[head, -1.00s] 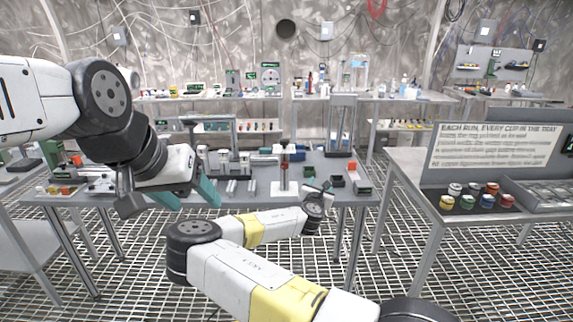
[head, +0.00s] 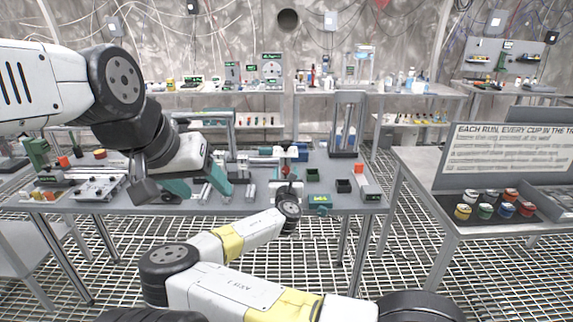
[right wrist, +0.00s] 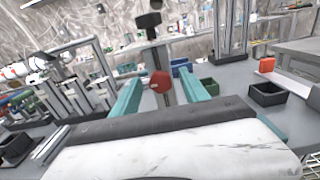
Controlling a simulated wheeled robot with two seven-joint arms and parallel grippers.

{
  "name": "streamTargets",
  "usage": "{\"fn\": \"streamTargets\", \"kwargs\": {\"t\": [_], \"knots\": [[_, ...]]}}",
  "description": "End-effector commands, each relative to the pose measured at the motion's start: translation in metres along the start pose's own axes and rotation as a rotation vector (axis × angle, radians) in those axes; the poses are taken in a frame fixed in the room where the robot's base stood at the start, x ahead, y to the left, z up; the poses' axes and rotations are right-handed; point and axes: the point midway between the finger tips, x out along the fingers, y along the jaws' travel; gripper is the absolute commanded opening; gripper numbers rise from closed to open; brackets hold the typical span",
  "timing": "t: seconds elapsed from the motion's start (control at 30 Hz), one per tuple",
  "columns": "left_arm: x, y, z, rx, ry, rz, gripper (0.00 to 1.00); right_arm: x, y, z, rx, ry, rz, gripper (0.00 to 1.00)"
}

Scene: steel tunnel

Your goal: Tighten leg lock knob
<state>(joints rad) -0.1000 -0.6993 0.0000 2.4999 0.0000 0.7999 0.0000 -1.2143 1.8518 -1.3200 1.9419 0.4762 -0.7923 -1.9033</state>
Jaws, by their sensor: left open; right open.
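A red knob (right wrist: 160,82) sits on a grey upright post with a dark top, and in the right wrist view it shows between the two teal fingers of my right gripper (right wrist: 161,90). I cannot tell whether the fingers touch it; a gap shows on each side. In the head view a small red part (head: 291,152) stands on the post at the middle of the workbench (head: 235,203), behind my right wrist, which hides the post's lower part. My left gripper (head: 200,189) is open and empty above the bench, left of the post.
A side table holds several coloured cups (head: 486,207) and a sign (head: 507,147). The grated floor in front is open.

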Motion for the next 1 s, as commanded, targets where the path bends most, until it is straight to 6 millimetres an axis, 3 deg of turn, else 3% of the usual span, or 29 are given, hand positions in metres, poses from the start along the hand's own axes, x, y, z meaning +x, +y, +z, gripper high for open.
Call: {"fn": "streamTargets", "kwargs": {"t": [0.27, 0.57, 1.0], "knots": [[-0.0002, 0.0000, 0.0000, 0.000, 0.001, 0.000, 0.62, -0.0007, 0.0008, 0.0001, 0.001, 0.000, 0.001, 0.53], [-0.0002, 0.0000, 0.0000, 0.000, 0.001, 0.000, 0.62, -0.0006, 0.0007, 0.0001, 0.001, 0.000, 0.000, 0.00], [-0.0001, 0.0000, 0.0000, 0.000, 0.000, 0.000, 0.62, -0.0005, 0.0003, 0.0007, 0.098, -0.001, 0.000, 0.00]]}}
